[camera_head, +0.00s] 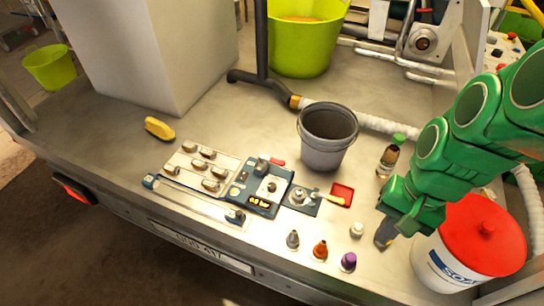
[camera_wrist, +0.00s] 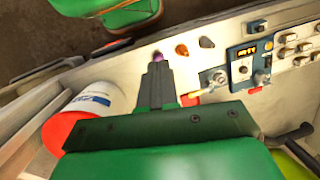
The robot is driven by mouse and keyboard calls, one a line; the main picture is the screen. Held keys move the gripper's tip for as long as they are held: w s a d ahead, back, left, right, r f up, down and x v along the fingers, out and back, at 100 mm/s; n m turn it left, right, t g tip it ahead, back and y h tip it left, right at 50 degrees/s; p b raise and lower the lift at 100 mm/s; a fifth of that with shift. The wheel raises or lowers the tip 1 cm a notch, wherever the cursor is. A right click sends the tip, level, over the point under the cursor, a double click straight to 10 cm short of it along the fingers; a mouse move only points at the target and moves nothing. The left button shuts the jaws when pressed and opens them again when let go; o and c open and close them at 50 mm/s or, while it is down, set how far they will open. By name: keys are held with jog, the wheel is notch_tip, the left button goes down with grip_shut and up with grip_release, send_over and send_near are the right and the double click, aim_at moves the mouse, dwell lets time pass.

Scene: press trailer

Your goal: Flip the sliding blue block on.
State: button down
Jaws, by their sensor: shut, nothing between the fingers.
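A control panel lies along the front edge of the trailer bed. It has a pale rail (camera_head: 192,200) with a small dark blue block at its left end (camera_head: 150,182) and another at its right end (camera_head: 235,216). I cannot tell which of these slides. Beside the rail is a blue switch box (camera_head: 262,187) with a light face and yellow markings; it also shows in the wrist view (camera_wrist: 246,57). My gripper (camera_head: 382,243) is shut and empty, pointing down at the right of the panel, well apart from the blue parts. In the wrist view its fingers (camera_wrist: 157,58) are together.
Grey, orange and purple cones (camera_head: 348,262) stand near the front edge, left of my gripper. A white tub with a red lid (camera_head: 480,235) stands close on its right. A bottle (camera_head: 391,155) and grey bucket (camera_head: 327,138) are behind. A yellow object (camera_head: 160,128) lies left.

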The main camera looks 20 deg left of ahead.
jog(key=w+a+f+m+y, duration=0.2)
jog(key=w+a+f+m, duration=0.1)
jog(key=a+f, duration=0.3)
jog(key=w+a+f+m+g+y, duration=0.1)
jog(key=w+a+f+m, duration=0.3)
jog(key=a+f, duration=0.3)
jog(key=w+a+f+m+y, duration=0.2)
jog(key=w+a+f+m, duration=0.2)
jog(key=a, duration=0.6)
jog(key=shift+w+a+f+g+y, duration=0.3)
jog(key=shift+w+a+f, duration=0.1)
jog(key=shift+w+f, duration=0.75)
jog(key=shift+s+f, duration=0.15)
send_near(234, 215)
jog(key=d+f, duration=0.2)
jog(key=d, duration=0.1)
jog(key=shift+w+f, duration=0.2)
jog(key=shift+w, duration=0.1)
jog(key=shift+s+a, duration=0.4)
jog(key=shift+a, duration=0.4)
jog(key=shift+s+a+f, duration=0.15)
jog(key=shift+s+a, duration=0.05)
jog(key=shift+a, duration=0.25)
jog(key=shift+s+a+f, duration=0.1)
jog(key=shift+s+a, duration=0.1)
jog(key=shift+a, duration=0.25)
